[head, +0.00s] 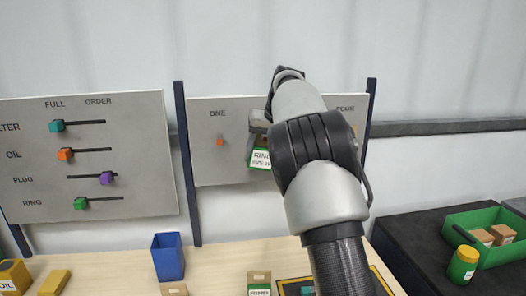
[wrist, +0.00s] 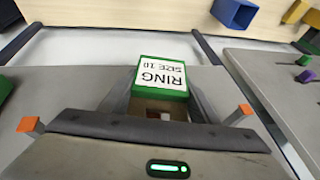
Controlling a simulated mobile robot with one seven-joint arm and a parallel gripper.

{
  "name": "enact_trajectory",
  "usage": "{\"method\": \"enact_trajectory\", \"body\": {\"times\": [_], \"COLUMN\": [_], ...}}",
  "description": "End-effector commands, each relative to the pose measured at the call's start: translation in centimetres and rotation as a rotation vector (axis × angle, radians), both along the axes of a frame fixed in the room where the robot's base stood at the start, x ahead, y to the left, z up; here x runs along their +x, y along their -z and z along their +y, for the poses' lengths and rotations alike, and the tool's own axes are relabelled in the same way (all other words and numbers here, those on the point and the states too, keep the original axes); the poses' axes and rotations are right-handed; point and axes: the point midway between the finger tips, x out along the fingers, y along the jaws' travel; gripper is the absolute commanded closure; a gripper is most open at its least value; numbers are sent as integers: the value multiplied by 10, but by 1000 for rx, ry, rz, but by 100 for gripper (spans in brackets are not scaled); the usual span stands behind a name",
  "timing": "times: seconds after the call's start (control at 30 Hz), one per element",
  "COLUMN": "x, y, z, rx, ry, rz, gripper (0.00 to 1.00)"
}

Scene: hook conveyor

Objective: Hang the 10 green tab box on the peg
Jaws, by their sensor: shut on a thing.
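My gripper (head: 258,126) is shut on a green and white box (head: 260,158) and holds it in front of the grey peg panel (head: 207,167). In the wrist view the box (wrist: 160,77) reads "RING SIZE 10" and sits between the fingers of my gripper (wrist: 160,98). One orange-tipped peg (head: 219,142) shows under the word ONE, left of the box. In the wrist view, orange tips show on both sides, one at left (wrist: 28,124) and one at right (wrist: 245,110). My arm hides the panel's middle. I cannot tell whether the box's tab touches a peg.
A slider board (head: 140,160) stands at left. A blue bin (head: 168,257), yellow boxes (head: 14,277) and small tabbed boxes (head: 260,282) are on the wooden table. Dark posts (head: 187,165) flank the panel.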

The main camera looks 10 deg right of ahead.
Motion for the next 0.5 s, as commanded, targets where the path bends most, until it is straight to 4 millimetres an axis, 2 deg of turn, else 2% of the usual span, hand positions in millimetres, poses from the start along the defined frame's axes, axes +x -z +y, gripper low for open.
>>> {"method": "enact_trajectory", "body": {"times": [0.5], "x": [25], "y": [-2], "z": [-1], "rx": [-1], "ry": [1], "rz": [-1], "gripper": [70]}}
